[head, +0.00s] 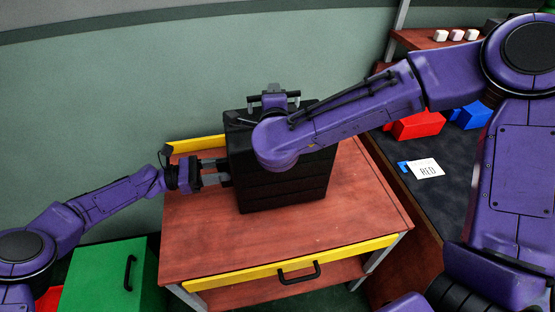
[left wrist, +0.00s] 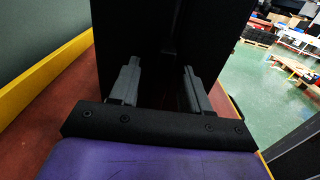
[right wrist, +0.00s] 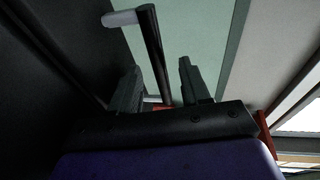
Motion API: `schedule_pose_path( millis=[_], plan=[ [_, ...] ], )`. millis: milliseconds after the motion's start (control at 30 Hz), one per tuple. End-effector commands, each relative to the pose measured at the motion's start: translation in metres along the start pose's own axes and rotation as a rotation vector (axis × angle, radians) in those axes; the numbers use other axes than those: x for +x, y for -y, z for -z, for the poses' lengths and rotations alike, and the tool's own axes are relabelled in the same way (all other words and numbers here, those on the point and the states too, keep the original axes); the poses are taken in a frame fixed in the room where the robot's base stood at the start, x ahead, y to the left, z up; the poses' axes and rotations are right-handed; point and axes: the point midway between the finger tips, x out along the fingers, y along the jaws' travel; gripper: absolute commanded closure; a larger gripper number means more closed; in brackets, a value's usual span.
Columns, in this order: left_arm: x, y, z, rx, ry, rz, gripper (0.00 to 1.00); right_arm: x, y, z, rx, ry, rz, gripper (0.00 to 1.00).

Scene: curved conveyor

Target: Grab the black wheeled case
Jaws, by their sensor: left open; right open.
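The black wheeled case (head: 285,190) stands upright on a red-brown table. My right forearm hides part of its top and front. My left gripper (head: 216,173) is open at the case's left side, fingertips close to it; I cannot tell if they touch. In the left wrist view the dark case (left wrist: 165,30) fills the space ahead of the open fingers (left wrist: 163,85). My right gripper (head: 275,97) is over the case's top rear. In the right wrist view its open fingers (right wrist: 160,85) are around a dark bar with a pale end, apparently the case's handle (right wrist: 152,45). No wheels are visible.
The table (head: 200,245) has yellow edges and a black front handle (head: 298,273). A green wall stands behind it. A green cabinet (head: 105,280) is at lower left. A dark counter at right holds red (head: 418,125) and blue (head: 468,115) bins and a "RED" card (head: 426,169).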

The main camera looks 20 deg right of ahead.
Motion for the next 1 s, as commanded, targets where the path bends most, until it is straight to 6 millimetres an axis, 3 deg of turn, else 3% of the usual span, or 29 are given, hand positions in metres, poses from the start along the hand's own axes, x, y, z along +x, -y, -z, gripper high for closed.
schedule_pose_path(
  millis=[300, 467, 1000],
  plan=[
    [0.0035, 0.0, 0.0, 0.0, 0.0, 0.001, 0.53, 0.0032, -0.0004, 0.0004, -0.001, 0.0, -0.001, 0.53],
    [0.0033, 0.0, 0.0, 0.0, 0.0, 0.001, 1.0, 0.003, -0.0004, 0.0005, -0.001, -0.001, -0.001, 1.0],
    [0.003, -0.0002, 0.0001, 0.0, 0.0, 0.0, 1.0, 0.0028, -0.0006, 0.0006, -0.001, -0.001, -0.001, 1.0]
  ],
)
